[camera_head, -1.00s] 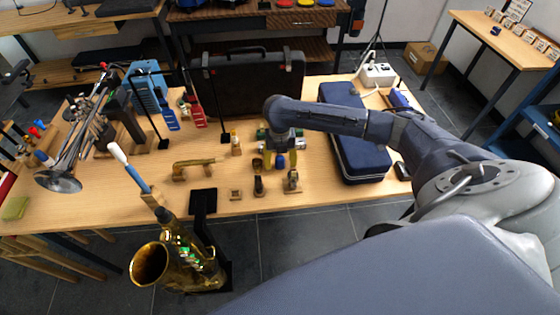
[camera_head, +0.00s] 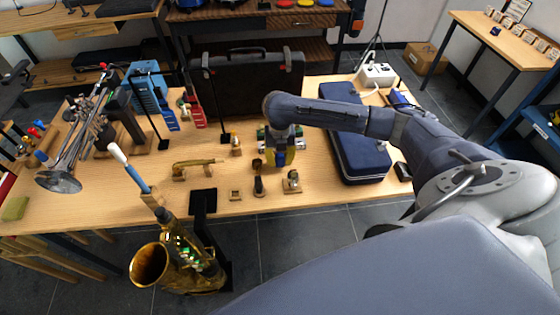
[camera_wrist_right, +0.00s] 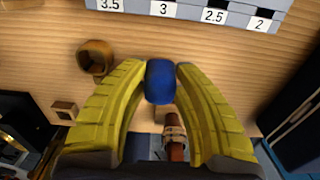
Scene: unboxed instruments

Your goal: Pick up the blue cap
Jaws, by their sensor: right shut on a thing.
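The blue cap (camera_wrist_right: 160,82) is between the yellow fingertips of my right gripper (camera_wrist_right: 161,80) in the right wrist view. The fingers touch it on both sides, and the gripper is shut on it. In the head view my right gripper (camera_head: 279,158) points down over the middle of the table. The cap is not clearly visible there. Whether the cap is clear of the table I cannot tell. My left gripper is not in view.
Small wooden stands with mouthpieces (camera_head: 292,182) sit near the table's front edge. A blue case (camera_head: 358,155) lies to the right. A black case (camera_head: 250,82) stands behind. A saxophone (camera_head: 185,260) stands in front. A labelled rack (camera_wrist_right: 190,8) lies at the top of the wrist view.

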